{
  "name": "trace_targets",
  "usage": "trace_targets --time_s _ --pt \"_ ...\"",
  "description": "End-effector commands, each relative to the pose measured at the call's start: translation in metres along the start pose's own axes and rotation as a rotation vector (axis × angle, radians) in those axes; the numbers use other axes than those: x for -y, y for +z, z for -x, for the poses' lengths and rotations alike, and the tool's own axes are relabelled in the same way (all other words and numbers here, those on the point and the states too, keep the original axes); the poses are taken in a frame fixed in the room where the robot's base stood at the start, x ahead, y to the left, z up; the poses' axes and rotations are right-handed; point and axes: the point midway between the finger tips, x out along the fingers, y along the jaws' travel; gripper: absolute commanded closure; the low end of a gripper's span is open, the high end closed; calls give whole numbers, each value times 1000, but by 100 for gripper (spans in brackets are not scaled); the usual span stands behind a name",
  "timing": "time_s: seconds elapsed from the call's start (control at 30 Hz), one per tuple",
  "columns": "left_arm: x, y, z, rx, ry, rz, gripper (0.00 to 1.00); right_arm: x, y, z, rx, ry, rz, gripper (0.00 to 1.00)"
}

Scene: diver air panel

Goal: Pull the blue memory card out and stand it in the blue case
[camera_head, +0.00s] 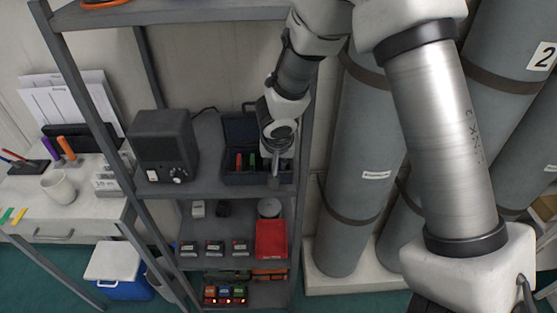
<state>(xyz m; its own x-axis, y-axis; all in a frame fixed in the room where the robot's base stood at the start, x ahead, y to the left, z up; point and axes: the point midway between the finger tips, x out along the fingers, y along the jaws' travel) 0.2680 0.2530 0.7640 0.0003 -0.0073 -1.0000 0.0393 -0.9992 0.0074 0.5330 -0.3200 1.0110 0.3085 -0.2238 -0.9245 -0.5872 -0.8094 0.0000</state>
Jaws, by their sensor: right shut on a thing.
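The open dark blue case (232,178) stands on the middle shelf, its lid raised at the back. A red card (239,162) and a green card (252,161) stand inside it. My right gripper (275,174) comes down from above at the right part of the case, in front of or over its inside; I cannot tell which. It is shut on a thin thing that I take to be the blue memory card, mostly hidden by the fingers, its colour not clear. My left gripper is not in view.
A black speaker box (164,147) stands left of the case. A shelf post (303,150) rises close to the right. The lower shelves hold small devices (214,248), a red box (271,240) and lit units (224,292). Grey cylinders (362,170) stand further right.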

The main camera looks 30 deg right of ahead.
Motion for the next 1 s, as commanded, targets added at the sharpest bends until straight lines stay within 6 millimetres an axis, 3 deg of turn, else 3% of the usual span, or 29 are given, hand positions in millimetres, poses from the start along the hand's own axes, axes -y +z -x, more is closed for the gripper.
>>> trace_targets --time_s 0.7,0.73,0.8,1.0 --pt "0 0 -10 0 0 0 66 0 2 -5 -1 -1 0 100" --pt "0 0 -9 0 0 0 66 0 2 -4 -1 -1 0 80" --pt "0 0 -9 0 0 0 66 0 2 -4 -1 -1 0 62" --pt "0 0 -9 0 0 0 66 0 2 -4 0 0 0 62"
